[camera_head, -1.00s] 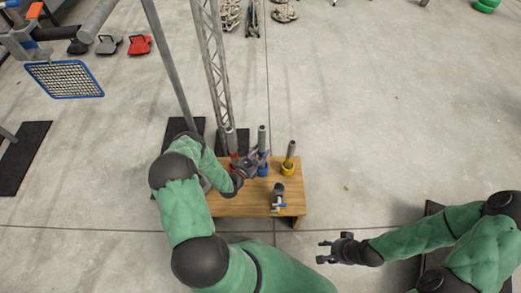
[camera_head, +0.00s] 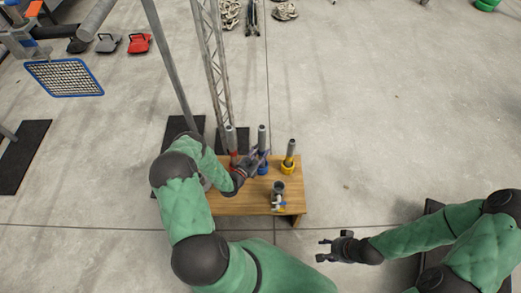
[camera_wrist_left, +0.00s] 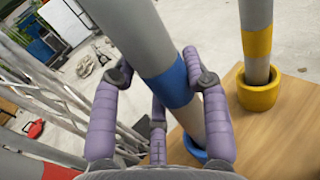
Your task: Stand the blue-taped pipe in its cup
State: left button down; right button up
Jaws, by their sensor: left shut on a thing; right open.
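The blue-taped pipe (camera_head: 262,139) is a grey tube that stands almost upright at the middle of the wooden table. Its blue tape (camera_wrist_left: 171,86) shows in the left wrist view, where the pipe looks tilted. Its lower end meets the blue cup (camera_head: 263,168), whose rim (camera_wrist_left: 190,149) is partly hidden behind the pipe and a finger. I cannot see how deep it sits. My left gripper (camera_head: 258,160) is shut on the pipe, with purple fingers (camera_wrist_left: 162,105) around it near the tape. My right gripper (camera_head: 324,249) is open and empty, right of the table's front.
A yellow-taped pipe (camera_head: 291,150) stands in a yellow cup (camera_head: 287,169) to the right. A red-taped pipe (camera_head: 230,138) stands to the left. A small grey fixture (camera_head: 279,190) is at the table's (camera_head: 240,205) front. A lattice truss (camera_head: 212,60) rises behind.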

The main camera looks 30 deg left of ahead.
pick_arm(q)
jog(key=c, duration=0.5)
grip_release()
jog(key=shift+c, duration=0.2)
jog(key=s+a, duration=0.1)
jog(key=s, duration=1.1)
jog(key=shift+f, duration=0.1)
